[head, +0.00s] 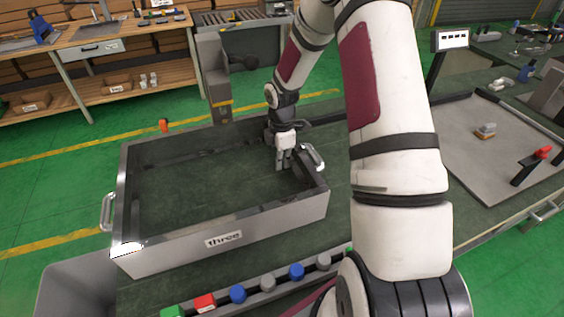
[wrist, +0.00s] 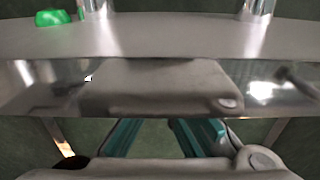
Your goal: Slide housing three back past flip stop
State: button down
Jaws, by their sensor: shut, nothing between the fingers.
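Housing three (head: 280,222) is an open rectangular metal frame on the dark green bench top, with a "three" label on its front wall and handles at its left and right ends. My gripper (head: 283,166) is shut and empty. It points down inside the frame, close to the right wall by the right handle (head: 313,156). In the wrist view the teal fingers (wrist: 160,122) sit by a shiny housing wall (wrist: 160,88); I cannot tell whether they touch it. A small orange piece (head: 163,125) stands behind the housing; I cannot tell whether it is the flip stop.
A row of coloured buttons (head: 238,294) lines the bench's front edge. A grey post (head: 214,70) stands behind the housing. To the right is a grey tray (head: 465,150) with a small block and a red-topped clamp (head: 532,166). A grey bin (head: 75,290) is at lower left.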

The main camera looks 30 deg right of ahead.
jog(key=shift+f, duration=0.25)
jog(key=s+d, duration=0.1)
jog(key=d, duration=0.5)
jog(key=s+d, duration=0.1)
jog(key=d, duration=0.6)
jog(key=s+d, duration=0.2)
jog(key=d, duration=0.5)
jog(key=shift+s+d+p, duration=0.1)
jog(key=shift+d+p, duration=0.1)
jog(key=shift+p, duration=0.2)
jog(key=shift+r, duration=0.1)
